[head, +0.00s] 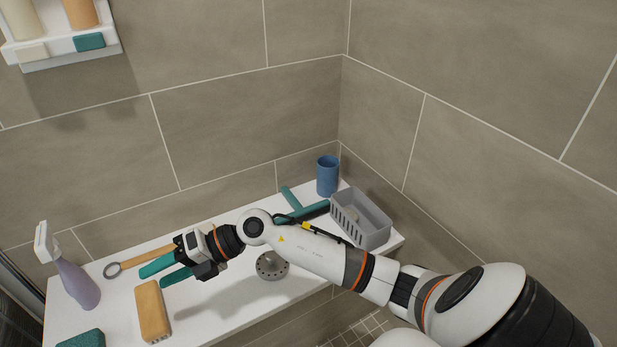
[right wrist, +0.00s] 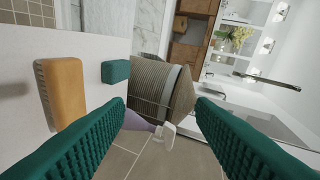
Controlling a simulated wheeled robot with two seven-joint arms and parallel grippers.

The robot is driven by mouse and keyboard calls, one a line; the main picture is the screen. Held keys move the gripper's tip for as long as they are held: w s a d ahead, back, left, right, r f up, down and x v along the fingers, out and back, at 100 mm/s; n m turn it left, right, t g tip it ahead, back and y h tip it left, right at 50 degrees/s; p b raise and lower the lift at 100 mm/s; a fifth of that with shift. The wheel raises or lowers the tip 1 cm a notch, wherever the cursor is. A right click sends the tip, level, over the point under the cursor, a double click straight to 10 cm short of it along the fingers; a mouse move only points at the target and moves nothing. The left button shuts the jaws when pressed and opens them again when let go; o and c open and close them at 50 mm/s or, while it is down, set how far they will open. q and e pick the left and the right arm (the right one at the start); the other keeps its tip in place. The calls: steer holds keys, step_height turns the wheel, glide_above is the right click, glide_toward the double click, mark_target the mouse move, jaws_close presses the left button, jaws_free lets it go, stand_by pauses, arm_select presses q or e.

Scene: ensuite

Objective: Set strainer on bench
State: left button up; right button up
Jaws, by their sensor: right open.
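A round grey strainer (head: 271,266) with small holes lies on the white bench (head: 222,305), near its front edge. My right forearm passes just behind and above it in the head view. My right gripper (head: 154,277) is over the bench to the left of the strainer, apart from it, pointing left. Its two teal fingers are spread with nothing between them, as they also show in the right wrist view (right wrist: 160,106). The strainer is not visible in the right wrist view. My left gripper is not in view.
An orange block (head: 152,311), a purple spray bottle (head: 77,283), a teal sponge (head: 82,339) and a wooden-handled tool (head: 150,256) are at the left.

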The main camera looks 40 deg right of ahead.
step_height(320, 180, up, 8)
steer(key=d+m+t, duration=0.2)
steer(key=m+t, duration=0.9)
steer(key=s+d+f+m+t+h, duration=0.2)
steer(key=d+f+m+t+h, duration=0.15)
steer(key=d+m+h, duration=0.85)
steer(key=s+d+f+m+g+h, duration=0.2)
steer(key=s+f+m+g+h, duration=0.2)
steer(key=s+f+m+g, duration=0.7)
steer(key=s+a+f+n+g+y, duration=0.1)
steer(key=s+f+g, duration=0.1)
steer(key=s, duration=0.4)
steer(key=s+a+f+n+g+y, duration=0.1)
steer(key=s+a+f+g, duration=0.1)
steer(key=s+f, duration=0.3)
steer(key=shift+s+a+g+y, duration=0.3)
steer(key=shift+s+g, duration=0.35)
steer(key=shift+s, duration=0.2)
steer(key=shift+w, duration=0.1)
